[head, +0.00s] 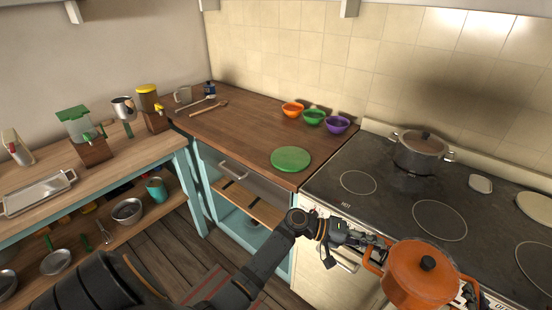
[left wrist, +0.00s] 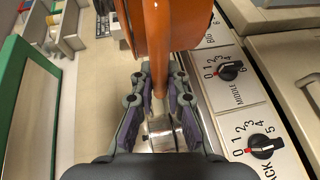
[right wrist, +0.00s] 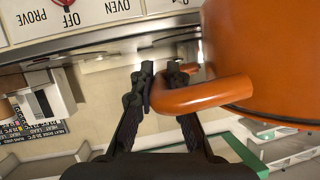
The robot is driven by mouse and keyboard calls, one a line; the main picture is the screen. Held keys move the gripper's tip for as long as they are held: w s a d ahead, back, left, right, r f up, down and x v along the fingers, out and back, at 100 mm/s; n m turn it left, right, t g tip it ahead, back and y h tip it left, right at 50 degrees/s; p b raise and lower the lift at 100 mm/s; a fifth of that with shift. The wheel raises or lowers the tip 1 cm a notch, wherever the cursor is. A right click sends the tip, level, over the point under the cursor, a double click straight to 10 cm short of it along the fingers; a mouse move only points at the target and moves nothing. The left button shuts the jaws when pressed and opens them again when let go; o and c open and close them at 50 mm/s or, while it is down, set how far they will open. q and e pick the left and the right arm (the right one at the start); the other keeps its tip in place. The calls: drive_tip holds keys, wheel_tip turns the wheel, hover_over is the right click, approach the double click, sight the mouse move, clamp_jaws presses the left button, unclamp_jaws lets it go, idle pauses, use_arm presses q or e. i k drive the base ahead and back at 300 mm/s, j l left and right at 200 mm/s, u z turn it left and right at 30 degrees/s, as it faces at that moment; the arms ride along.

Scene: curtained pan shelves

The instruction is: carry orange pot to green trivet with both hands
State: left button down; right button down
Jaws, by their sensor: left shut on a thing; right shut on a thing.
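The orange pot (head: 418,275), with its lid and black knob, is at the front edge of the stove, lower right in the head view. My left gripper (head: 376,250) is shut on its left handle; the left wrist view shows the handle (left wrist: 157,75) between the fingers. My right gripper (right wrist: 160,78) is shut on the other loop handle (right wrist: 210,94); in the head view it is mostly hidden behind the pot. The pot looks upright. The green trivet (head: 290,159) lies flat and empty on the wooden counter, left of the stove.
A grey lidded pot (head: 420,152) stands on the back of the stove (head: 395,205). Orange (head: 292,109), green (head: 313,117) and purple (head: 338,125) bowls line the counter's back. The wooden counter (head: 240,130) around the trivet is clear. Stove knobs (left wrist: 230,70) are close beside my left gripper.

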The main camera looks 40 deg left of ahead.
sight(291, 157)
drive_tip(key=u, duration=1.2)
drive_tip(key=i+j, duration=0.45)
drive_tip(key=j, duration=0.15)
drive_tip(key=i+j, duration=0.45)
drive_tip(key=j, duration=0.15)
drive_tip(key=i+l, duration=0.15)
drive_tip(key=l, duration=0.25)
drive_tip(key=i+l, duration=0.15)
drive_tip(key=l, duration=0.25)
drive_tip(key=i+l, duration=0.1)
drive_tip(key=l, duration=0.3)
